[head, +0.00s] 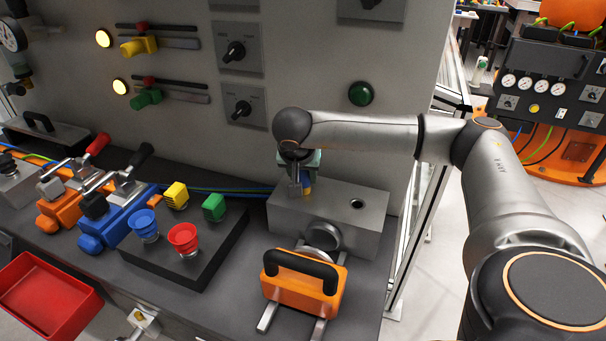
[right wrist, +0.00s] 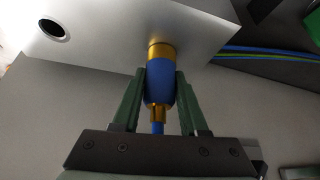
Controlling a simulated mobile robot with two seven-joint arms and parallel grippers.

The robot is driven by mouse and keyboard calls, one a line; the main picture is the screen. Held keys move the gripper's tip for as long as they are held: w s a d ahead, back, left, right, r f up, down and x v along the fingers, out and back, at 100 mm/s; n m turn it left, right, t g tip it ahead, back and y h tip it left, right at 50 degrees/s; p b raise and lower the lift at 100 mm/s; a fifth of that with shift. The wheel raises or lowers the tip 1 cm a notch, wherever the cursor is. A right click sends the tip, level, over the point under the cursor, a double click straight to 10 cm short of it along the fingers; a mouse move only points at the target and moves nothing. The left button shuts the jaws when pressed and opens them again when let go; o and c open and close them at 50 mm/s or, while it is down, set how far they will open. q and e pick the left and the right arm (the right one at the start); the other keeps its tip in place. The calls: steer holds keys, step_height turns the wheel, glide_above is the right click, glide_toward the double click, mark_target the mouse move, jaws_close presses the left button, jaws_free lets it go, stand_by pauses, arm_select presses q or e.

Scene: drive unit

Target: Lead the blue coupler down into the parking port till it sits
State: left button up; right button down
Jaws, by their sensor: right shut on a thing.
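My right gripper (head: 300,172) is at the left part of the grey port block (head: 345,228). In the right wrist view my right gripper (right wrist: 161,74) has its two green fingers shut on either side of the blue coupler (right wrist: 160,88). The coupler's gold front ring (right wrist: 161,50) meets the block's face. Whether it is fully seated I cannot tell. In the head view a small blue and yellow part of the coupler (head: 307,188) shows below the gripper. An open round port (head: 357,203) lies to its right on the block; it also shows in the right wrist view (right wrist: 55,30).
An orange part with a black handle (head: 300,275) stands in front of the block. A black button box (head: 190,250), blue and orange lever units (head: 118,215) and a red tray (head: 45,295) lie left. A grey panel wall (head: 320,60) rises close behind.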

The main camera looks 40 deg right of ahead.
steer(key=shift+r, duration=0.15)
steer(key=shift+c, duration=1.8)
jaws_free()
steer(key=v, duration=1.2)
steer(key=shift+s+r, duration=0.2)
steer(key=shift+a, duration=0.15)
